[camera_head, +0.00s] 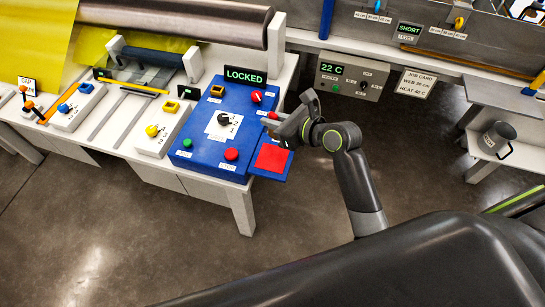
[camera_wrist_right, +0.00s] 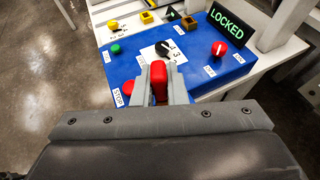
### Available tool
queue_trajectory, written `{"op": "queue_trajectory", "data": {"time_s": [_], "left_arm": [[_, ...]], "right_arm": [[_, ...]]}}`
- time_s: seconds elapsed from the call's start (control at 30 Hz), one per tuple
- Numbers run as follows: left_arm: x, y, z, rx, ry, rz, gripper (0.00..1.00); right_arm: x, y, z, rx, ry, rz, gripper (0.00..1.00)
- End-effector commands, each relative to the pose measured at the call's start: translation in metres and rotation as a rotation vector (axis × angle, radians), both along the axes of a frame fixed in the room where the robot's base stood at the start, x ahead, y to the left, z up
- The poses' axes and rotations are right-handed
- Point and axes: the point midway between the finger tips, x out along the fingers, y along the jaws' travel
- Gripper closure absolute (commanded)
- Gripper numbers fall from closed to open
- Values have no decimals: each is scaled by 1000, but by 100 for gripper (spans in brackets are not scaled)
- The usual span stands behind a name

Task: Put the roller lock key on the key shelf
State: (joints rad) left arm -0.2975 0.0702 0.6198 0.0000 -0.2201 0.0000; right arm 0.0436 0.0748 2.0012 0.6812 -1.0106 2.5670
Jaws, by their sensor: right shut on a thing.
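My right gripper (camera_head: 272,122) is shut on a red piece, which I take to be the roller lock key (camera_wrist_right: 159,82). The fingers hold it above the right part of the blue control panel (camera_wrist_right: 185,75). In the head view only a bit of the red key (camera_head: 272,115) shows at the fingertips. A small blue shelf with a red square (camera_head: 271,157), likely the key shelf, sticks out from the panel's front right, just below the gripper. In the wrist view this shelf cannot be made out. My left gripper is not in view.
The blue panel (camera_head: 195,160) carries a black dial (camera_head: 224,119), a red knob (camera_head: 257,97), a green button (camera_head: 187,143) and a red button (camera_head: 232,154). A sign behind reads LOCKED (camera_head: 245,76). A heater box (camera_head: 350,77) hangs at the back. Open floor lies in front.

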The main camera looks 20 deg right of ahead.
Motion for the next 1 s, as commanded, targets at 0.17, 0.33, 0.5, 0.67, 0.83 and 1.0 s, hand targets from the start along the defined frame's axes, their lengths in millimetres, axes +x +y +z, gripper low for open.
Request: {"op": "queue_trajectory", "data": {"time_s": [0.17, 0.33, 0.5, 0.67, 0.83, 1.0], "left_arm": [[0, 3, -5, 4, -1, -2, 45], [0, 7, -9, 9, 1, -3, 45], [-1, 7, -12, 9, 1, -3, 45], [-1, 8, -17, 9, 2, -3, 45], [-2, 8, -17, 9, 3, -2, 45], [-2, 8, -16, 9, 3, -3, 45]], "right_arm": [[1, 2, -32, 1, 5, -7, 100], [1, 2, -58, 2, 3, -6, 100], [1, 2, -75, 1, 2, -5, 100], [1, 2, -97, 2, 2, -4, 100], [1, 2, -102, 0, -1, -5, 100], [1, 2, -102, 0, 0, -5, 100]]}}
